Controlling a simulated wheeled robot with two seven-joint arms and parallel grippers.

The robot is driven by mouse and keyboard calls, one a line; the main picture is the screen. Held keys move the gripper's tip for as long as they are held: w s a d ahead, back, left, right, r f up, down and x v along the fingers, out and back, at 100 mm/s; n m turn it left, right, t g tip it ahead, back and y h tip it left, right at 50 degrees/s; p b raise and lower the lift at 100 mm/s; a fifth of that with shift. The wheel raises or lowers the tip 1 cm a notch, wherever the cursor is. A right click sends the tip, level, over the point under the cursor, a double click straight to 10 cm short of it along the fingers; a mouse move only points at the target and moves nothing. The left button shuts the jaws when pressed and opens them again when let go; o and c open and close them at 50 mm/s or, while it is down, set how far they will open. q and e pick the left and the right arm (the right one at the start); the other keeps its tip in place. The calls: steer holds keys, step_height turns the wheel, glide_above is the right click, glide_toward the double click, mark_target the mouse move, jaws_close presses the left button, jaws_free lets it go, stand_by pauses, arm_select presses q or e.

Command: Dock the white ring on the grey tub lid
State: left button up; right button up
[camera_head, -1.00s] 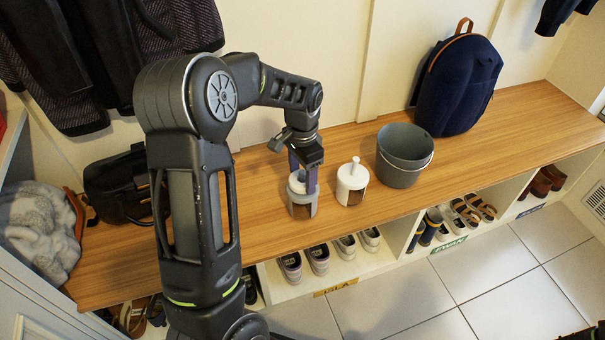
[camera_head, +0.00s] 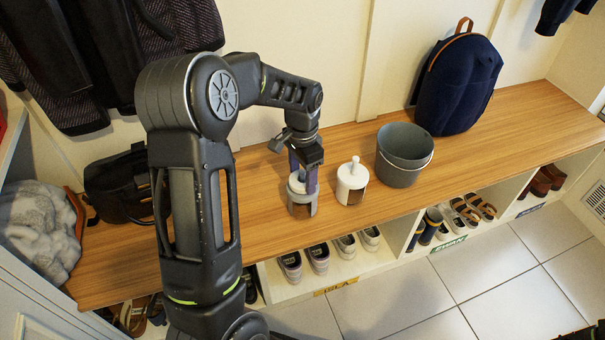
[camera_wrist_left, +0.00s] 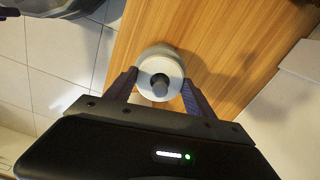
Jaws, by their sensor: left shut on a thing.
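A grey tub (camera_head: 302,207) stands on the wooden bench, with a brown patch or opening on its side. In the left wrist view a grey knob (camera_wrist_left: 160,86) of its lid shows through the middle of the white ring (camera_wrist_left: 160,66). My left gripper (camera_head: 304,186) points down over this tub and is shut on the white ring, one finger on each side. The ring (camera_head: 294,184) also shows in the head view, partly hidden by the fingers. It is around the knob; I cannot tell whether it rests on the lid.
A white tub (camera_head: 351,184) with a white knob stands close to the right of the grey one. Beyond it are a grey bucket (camera_head: 402,172) and a navy backpack (camera_head: 458,85). A black bag (camera_head: 118,185) lies left. The bench's far right is clear.

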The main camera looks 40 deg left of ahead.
arm_select(q)
steer(key=shift+f, duration=0.45)
steer(key=o, duration=1.2)
step_height(320, 180, up, 11)
steer(key=p, duration=0.8)
steer(key=shift+w, duration=0.1)
